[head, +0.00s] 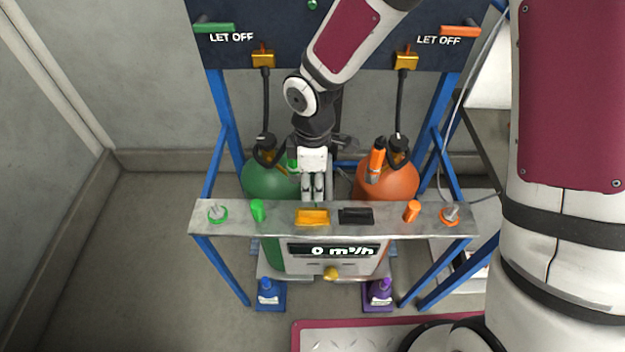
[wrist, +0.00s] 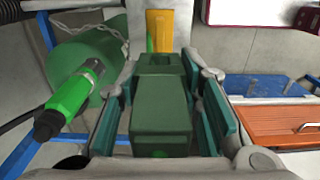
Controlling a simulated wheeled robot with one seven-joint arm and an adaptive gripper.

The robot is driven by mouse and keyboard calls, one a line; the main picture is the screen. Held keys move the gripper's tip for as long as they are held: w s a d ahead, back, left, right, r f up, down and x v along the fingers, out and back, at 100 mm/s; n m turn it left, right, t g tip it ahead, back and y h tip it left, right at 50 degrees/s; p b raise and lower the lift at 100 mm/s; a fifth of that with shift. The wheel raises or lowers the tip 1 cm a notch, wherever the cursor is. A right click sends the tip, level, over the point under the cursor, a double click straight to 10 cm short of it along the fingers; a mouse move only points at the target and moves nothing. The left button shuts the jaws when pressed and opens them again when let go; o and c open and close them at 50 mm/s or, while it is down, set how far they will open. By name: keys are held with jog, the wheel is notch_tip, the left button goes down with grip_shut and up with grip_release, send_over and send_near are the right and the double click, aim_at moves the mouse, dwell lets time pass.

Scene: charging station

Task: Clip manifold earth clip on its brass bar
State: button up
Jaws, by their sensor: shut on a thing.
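My gripper (head: 313,195) points down behind the grey shelf, between the green and orange cylinders. In the wrist view its teal finger pads (wrist: 163,80) are shut on a dark green block (wrist: 160,108), which looks like the earth clip. The block has a slotted far end; the fingers hide its sides. Beyond it in the wrist view is a flat yellow piece (wrist: 160,28) on a pale surface, which may be the brass bar. A gap seems to lie between the two. In the head view the held block is hidden by my gripper.
The shelf (head: 285,231) carries a yellow block (head: 312,217), a black block (head: 356,216) and green and orange plugs. The green cylinder (head: 262,178) and orange cylinder (head: 398,182) flank my gripper closely. Hoses hang from the dark panel (head: 280,40). Blue posts stand at both sides.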

jog(key=b, duration=0.4)
send_over(313, 209)
jog(key=shift+f, duration=2.75)
jog(key=shift+f+b, duration=1.35)
jog(key=shift+f, duration=0.75)
jog(key=o, duration=1.2)
jog(key=shift+o, duration=0.2)
jog(key=shift+r, duration=0.1)
notch_tip(313, 209, up, 12)
jog(key=shift+f, duration=0.1)
jog(key=s+d+r+m+t+p, duration=0.1)
jog(key=s+d+r+m+t, duration=0.1)
jog(key=s+d+r+m, duration=0.5)
jog(key=s+d+r+m+t+p, duration=0.2)
jog(key=s+d+r+m, duration=0.6)
jog(key=r, duration=0.5)
jog(key=d+m, duration=0.2)
jog(key=d, duration=0.1)
jog(key=shift+s+d+m, duration=0.15)
jog(key=shift+s+m, duration=0.15)
